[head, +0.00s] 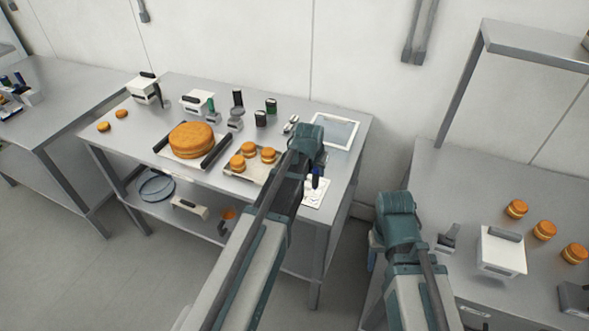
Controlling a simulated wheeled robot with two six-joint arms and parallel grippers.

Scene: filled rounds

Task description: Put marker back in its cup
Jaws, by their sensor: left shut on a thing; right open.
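My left gripper (314,172) is over the right front part of the middle steel table (345,172), largely hidden by my own wrist. It is shut on a small dark blue upright thing (316,182), which looks like the marker, just above or on a white printed sheet (312,195); I cannot tell whether they touch. I cannot tell which is the marker's cup. My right gripper (378,244) is open, mostly hidden by its wrist, between the tables.
A large orange cake (191,140) sits on a tray, with small layered cakes (268,155) beside it. The right table holds a white box (502,252) and small cakes (545,230). Its shelf (530,45) overhangs.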

